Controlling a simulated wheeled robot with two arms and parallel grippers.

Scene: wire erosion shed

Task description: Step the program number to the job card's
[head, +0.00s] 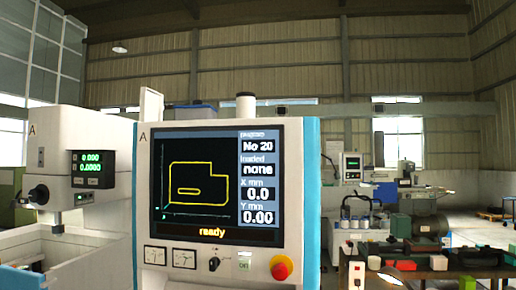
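The control cabinet (301,190) marked A stands upright in front of me. Its screen (197,205) shows a yellow part outline and the word "ready". The program field (258,146) reads "No 20", and loaded reads "none". X mm reads 0.0 and Y mm reads 0.00. I cannot make out a job card. Neither gripper is in view.
The erosion machine (85,135), also marked A, stands to the left with a small readout (92,169) and a tank. On the right, a bench (425,272) holds tools and small blocks. Another machine (350,167) stands behind. A lamp glows at the lower right.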

